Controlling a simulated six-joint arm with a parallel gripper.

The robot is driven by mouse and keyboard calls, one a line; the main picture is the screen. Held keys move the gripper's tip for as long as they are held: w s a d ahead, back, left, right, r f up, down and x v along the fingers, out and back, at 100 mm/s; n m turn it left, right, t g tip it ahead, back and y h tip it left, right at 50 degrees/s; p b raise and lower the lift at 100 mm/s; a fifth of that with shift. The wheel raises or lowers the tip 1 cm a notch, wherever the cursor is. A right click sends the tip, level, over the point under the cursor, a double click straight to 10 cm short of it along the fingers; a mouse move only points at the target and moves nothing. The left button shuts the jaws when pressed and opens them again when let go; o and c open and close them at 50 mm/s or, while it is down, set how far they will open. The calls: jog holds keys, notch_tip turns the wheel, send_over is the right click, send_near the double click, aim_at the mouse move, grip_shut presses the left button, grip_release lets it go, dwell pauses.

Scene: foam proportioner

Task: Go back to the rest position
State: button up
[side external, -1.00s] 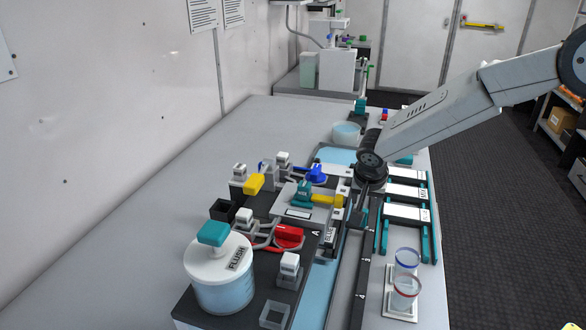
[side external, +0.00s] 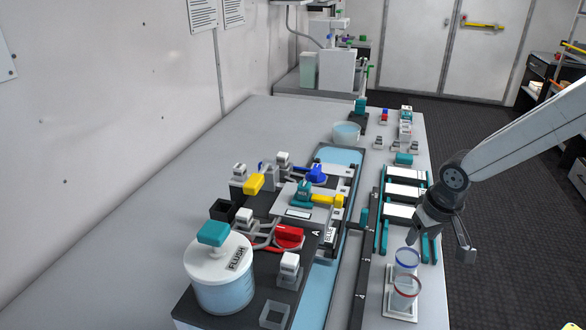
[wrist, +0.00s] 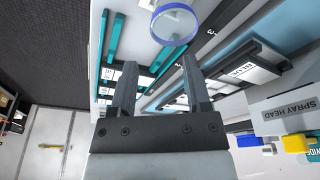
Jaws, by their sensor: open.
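My gripper (side external: 422,246) is in the side external view at the right, above the near right part of the table, close to the blue-rimmed cup. Its fingers point down and are apart with nothing between them. In the wrist view both fingers (wrist: 155,75) stand apart and empty. The blue-rimmed clear cup (side external: 407,260) stands behind the red-rimmed cup (side external: 405,290) on a pale plate. The blue-rimmed cup also shows beyond the fingertips in the wrist view (wrist: 176,25). I cannot tell how high the fingertips are above the table.
A teal rack with white labelled blocks (side external: 405,192) lies beside my gripper. The valve assembly with yellow, blue and red handles (side external: 288,236) and the FLUSH jar (side external: 222,275) stand to the left. The table's left side (side external: 150,240) is clear. Dark floor lies to the right.

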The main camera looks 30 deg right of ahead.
jog(key=s+n, duration=0.2)
jog(key=s, duration=0.4)
jog(key=shift+d+f+y, duration=0.25)
jog(key=shift+f+y, duration=0.05)
